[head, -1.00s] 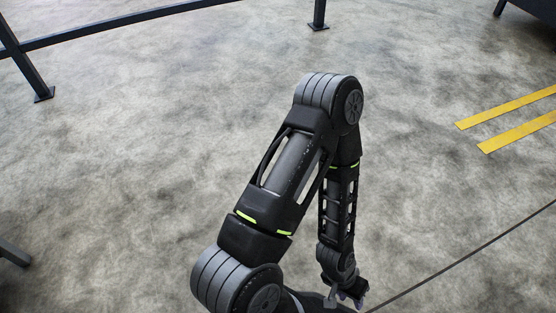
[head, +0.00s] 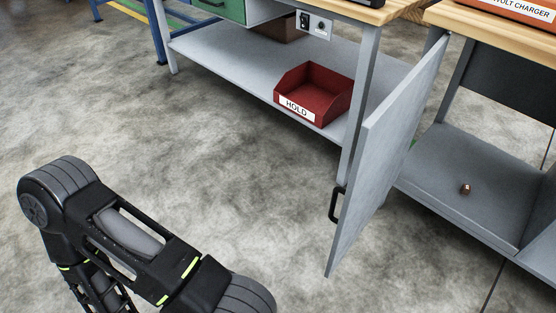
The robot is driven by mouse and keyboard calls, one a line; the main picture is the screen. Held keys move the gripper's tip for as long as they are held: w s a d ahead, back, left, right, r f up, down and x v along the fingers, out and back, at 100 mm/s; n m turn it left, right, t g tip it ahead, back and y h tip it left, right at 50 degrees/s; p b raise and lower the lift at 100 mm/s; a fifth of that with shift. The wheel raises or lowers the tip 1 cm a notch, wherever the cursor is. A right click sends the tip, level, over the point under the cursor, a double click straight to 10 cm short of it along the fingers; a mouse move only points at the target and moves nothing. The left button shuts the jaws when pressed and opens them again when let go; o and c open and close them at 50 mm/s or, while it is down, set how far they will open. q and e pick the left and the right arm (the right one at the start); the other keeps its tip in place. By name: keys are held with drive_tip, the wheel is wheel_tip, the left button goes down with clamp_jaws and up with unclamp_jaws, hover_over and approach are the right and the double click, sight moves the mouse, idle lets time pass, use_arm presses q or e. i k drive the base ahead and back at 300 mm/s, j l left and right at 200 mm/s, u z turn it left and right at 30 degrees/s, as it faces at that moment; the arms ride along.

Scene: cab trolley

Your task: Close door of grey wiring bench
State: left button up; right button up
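A grey door (head: 378,165) stands open, jutting out toward me between two grey benches. A dark bar handle (head: 336,203) is on its left side, near the lower free edge. The door's far edge meets the left side of the right-hand grey bench (head: 470,165), whose lower compartment is open; the hinges cannot be made out. One of my arms shows at the lower left, well apart from the door, with its gripper out of the picture. Neither gripper is in view.
The left-hand bench has a grey lower shelf (head: 225,62) with a red bin (head: 325,92) marked HOLD. A small copper-coloured piece (head: 465,189) lies inside the right-hand bench. An orange charger (head: 515,8) is on its top. The floor (head: 200,165) before the door is clear.

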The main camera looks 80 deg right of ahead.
sight(385, 138)
drive_tip(key=i+z, duration=0.15)
drive_tip(key=z, duration=0.35)
drive_tip(key=i+z, duration=0.2)
drive_tip(key=z, duration=0.25)
drive_tip(key=i+z, duration=0.15)
drive_tip(key=z, duration=0.35)
drive_tip(key=i+j+z, duration=0.1)
drive_tip(key=z, duration=0.4)
drive_tip(key=i+j+z, duration=0.15)
drive_tip(key=z, duration=0.3)
drive_tip(key=i+z, duration=0.1)
drive_tip(key=z, duration=0.35)
drive_tip(key=i+z, duration=0.1)
drive_tip(key=z, duration=0.35)
drive_tip(key=i+j+z, duration=0.1)
drive_tip(key=z, duration=0.35)
drive_tip(key=i+j+z, duration=0.1)
drive_tip(key=z, duration=0.35)
drive_tip(key=j+z, duration=0.2)
drive_tip(key=z, duration=0.25)
drive_tip(key=i+j+z, duration=0.1)
drive_tip(key=k, duration=0.6)
drive_tip(key=u, duration=1.75)
drive_tip(key=k+l, duration=0.1)
drive_tip(key=l, duration=0.55)
drive_tip(key=k+l, duration=0.15)
drive_tip(key=l, duration=0.15)
